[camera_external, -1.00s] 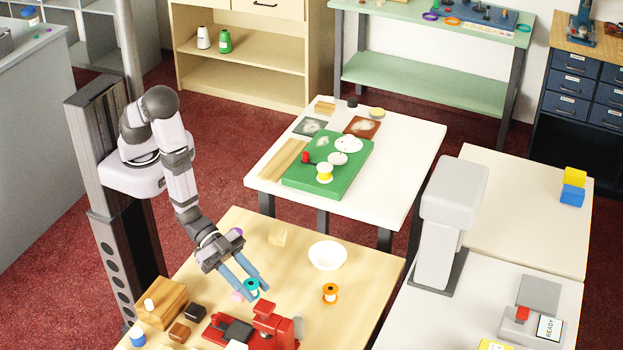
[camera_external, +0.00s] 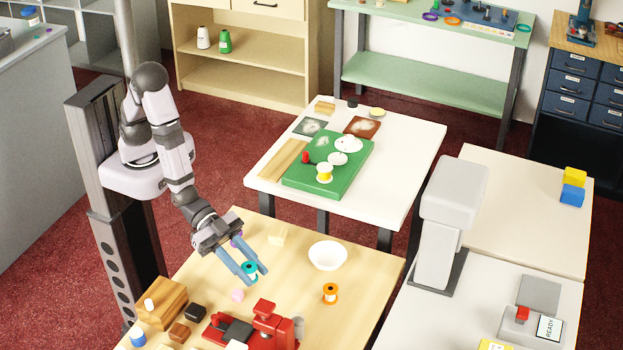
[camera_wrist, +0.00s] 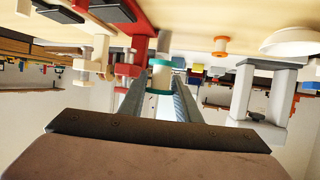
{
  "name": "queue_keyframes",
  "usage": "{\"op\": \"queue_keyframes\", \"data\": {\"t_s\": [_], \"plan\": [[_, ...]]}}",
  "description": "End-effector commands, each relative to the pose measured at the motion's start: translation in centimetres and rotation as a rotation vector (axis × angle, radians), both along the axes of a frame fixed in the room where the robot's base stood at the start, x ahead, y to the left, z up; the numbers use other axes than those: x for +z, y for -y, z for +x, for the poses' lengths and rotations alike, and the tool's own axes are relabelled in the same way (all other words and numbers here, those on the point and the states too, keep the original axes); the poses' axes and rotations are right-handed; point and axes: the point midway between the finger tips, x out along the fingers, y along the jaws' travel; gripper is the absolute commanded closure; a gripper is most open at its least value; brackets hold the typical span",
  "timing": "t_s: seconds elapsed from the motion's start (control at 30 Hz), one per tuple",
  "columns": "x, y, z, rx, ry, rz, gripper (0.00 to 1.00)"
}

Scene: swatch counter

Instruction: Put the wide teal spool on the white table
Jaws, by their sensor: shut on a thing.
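On the white table are a green board (camera_external: 352,172) with a yellow spool (camera_external: 324,173), a wooden strip and dark swatches. Its right side is bare. A white bowl (camera_external: 327,256), orange spool (camera_external: 330,292) and red machine (camera_external: 263,325) stand on the wooden table.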

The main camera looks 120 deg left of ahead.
Motion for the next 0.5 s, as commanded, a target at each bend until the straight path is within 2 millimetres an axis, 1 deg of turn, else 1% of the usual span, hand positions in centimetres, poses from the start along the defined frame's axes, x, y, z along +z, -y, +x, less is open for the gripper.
{"op": "queue_keyframes", "data": {"t_s": [0.3,0.37,0.47,0.5], "plan": [[0.1,-0.2,0.3,0.008,0.002,-0.001,0.94],[0.3,-0.5,0.8,0.022,0.004,-0.002,0.94],[0.7,-1.5,2.2,0.060,0.005,-0.003,0.94],[0.9,-2.1,2.9,0.083,0.004,-0.003,0.94]]}}
